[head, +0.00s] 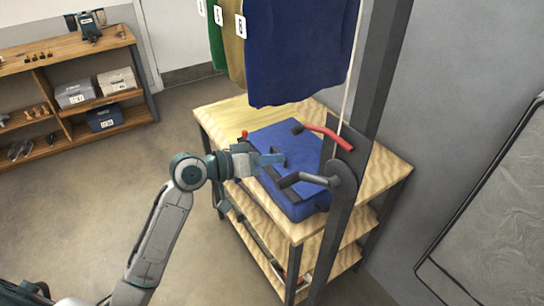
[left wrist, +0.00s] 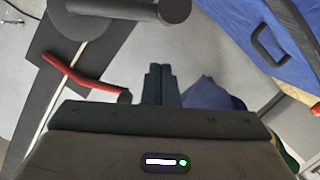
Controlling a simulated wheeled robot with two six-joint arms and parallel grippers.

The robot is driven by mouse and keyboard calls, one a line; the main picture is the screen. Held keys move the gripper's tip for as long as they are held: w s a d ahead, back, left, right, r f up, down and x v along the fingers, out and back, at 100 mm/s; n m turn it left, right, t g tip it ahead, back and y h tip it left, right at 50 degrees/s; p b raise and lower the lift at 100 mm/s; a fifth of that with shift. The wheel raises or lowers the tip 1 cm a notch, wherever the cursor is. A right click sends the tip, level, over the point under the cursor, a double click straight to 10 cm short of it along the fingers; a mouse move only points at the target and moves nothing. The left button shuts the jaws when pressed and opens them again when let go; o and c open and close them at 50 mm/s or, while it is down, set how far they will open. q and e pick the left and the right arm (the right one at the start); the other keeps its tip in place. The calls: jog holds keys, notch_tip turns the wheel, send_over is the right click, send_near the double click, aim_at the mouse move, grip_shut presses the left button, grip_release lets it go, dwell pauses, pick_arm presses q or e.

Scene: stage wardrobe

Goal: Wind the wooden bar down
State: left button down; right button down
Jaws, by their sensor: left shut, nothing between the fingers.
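A dark crank handle (head: 310,180) sticks out to the left from a plate on a dark upright post (head: 375,80). A red lever (head: 325,133) sits just above it. A pale cord (head: 352,60) runs up along the post. My left gripper (head: 283,158) is shut and empty, above the blue case and a little left of the crank, apart from it. In the left wrist view the crank handle (left wrist: 130,8) and the red lever (left wrist: 80,75) lie left of the closed fingertips (left wrist: 160,70). The wooden bar is not in view. My right gripper is not in view.
A blue case (head: 265,140) lies on a wooden shelved table (head: 225,115) below the gripper. Blue, tan and green cloths (head: 295,50) hang above it. A low shelf (head: 75,50) stands far left and a framed panel (head: 500,220) at right. The left floor is clear.

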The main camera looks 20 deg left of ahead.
pick_arm(q)
jog(key=shift+f, duration=0.1)
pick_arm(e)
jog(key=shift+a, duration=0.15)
